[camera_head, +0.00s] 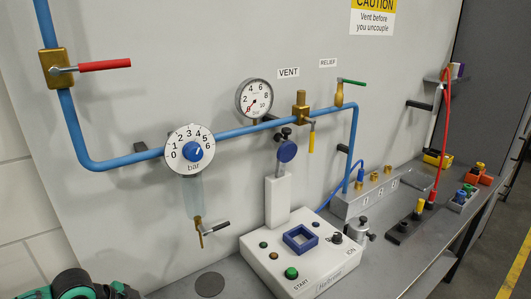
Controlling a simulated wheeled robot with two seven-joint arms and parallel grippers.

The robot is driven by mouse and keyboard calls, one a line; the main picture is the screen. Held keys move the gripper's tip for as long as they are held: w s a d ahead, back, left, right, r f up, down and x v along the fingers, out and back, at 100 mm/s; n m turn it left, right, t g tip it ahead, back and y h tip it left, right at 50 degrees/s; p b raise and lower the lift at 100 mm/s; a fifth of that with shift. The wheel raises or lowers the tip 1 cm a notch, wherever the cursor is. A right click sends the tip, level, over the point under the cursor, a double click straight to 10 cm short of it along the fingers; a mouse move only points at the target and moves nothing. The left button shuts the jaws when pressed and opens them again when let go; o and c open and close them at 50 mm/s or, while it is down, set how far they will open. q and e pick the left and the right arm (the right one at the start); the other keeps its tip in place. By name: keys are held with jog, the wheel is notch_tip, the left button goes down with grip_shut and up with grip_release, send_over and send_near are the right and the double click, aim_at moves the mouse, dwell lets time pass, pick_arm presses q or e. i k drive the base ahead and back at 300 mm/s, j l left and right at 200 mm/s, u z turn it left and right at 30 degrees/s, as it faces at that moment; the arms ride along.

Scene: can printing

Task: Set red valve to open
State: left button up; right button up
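The red valve has a brass body (56,68) on the vertical run of the blue pipe at the upper left. Its red lever (104,65) points right, roughly level, and stands across the pipe at about a right angle. Nothing touches the lever. A black and teal part is cut off at the bottom left corner, well below the valve; I cannot tell exactly what it is. Neither my left nor my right gripper can be made out.
The blue pipe (66,118) bends right past a round bar dial (190,149) to a yellow-handled vent valve (311,138) and a green-handled relief valve (353,82). A white control box (302,256) stands on the grey bench. The wall around the red lever is clear.

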aim_at(55, 71)
jog(key=k+j, duration=0.2)
jog(key=j, duration=0.15)
jog(key=k+j, duration=0.15)
jog(key=j, duration=0.2)
jog(key=k+j, duration=0.2)
jog(key=j, duration=0.15)
